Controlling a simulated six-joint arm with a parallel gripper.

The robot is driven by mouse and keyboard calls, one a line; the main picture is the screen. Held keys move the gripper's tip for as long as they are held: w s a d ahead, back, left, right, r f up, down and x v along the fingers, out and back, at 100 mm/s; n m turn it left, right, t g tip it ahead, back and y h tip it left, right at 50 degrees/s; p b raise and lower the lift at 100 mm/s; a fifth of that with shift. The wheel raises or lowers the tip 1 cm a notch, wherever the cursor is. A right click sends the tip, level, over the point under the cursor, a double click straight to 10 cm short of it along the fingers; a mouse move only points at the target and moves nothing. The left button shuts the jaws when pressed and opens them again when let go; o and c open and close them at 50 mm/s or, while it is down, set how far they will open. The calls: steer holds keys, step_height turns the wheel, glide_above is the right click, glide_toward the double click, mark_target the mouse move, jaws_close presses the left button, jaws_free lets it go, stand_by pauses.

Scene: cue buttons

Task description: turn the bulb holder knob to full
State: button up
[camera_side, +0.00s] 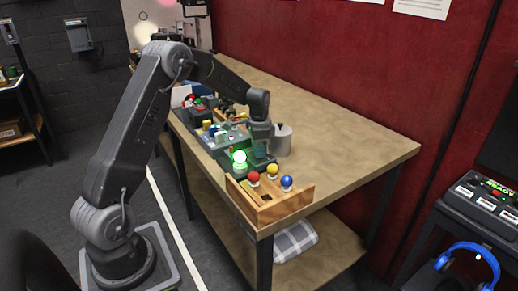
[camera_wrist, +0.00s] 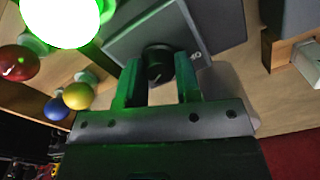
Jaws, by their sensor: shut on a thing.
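The bulb holder (camera_wrist: 215,22) is a dark grey box with a round black knob (camera_wrist: 157,65) on its face. A lit green bulb (camera_wrist: 60,14) glows at its side in the wrist view; the glowing bulb (camera_side: 239,157) also shows in the side view. My gripper (camera_wrist: 158,76) points at the box, with one finger on each side of the knob, and is shut on it. In the side view my gripper (camera_side: 261,150) reaches down just right of the lit bulb and hides the knob. The knob's pointer setting cannot be read clearly.
A wooden rack (camera_side: 270,207) with red (camera_side: 253,178), yellow (camera_side: 272,170) and blue (camera_side: 287,183) bulbs stands at the table's near end. Several devices crowd the left edge; the table's (camera_side: 350,140) right side is clear.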

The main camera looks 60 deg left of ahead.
steer(key=o, duration=0.9)
steer(key=shift+o, duration=0.2)
steer(key=shift+r, duration=0.15)
step_height(320, 180, up, 14)
steer(key=shift+f, duration=0.2)
steer(key=s+d+r+n+t, duration=0.1)
steer(key=s+d+r, duration=0.4)
steer(key=d, duration=0.4)
steer(key=s+d+n+t, duration=0.1)
steer(key=s+d+t, duration=0.1)
steer(key=s+d, duration=0.5)
steer(key=s+d+f+n+t, duration=0.1)
steer(key=s+d+n+t, duration=0.1)
steer(key=s+d, duration=0.6)
steer(key=s, duration=0.5)
steer(key=shift+s+f+t, duration=0.15)
steer(key=shift+s+t, duration=0.15)
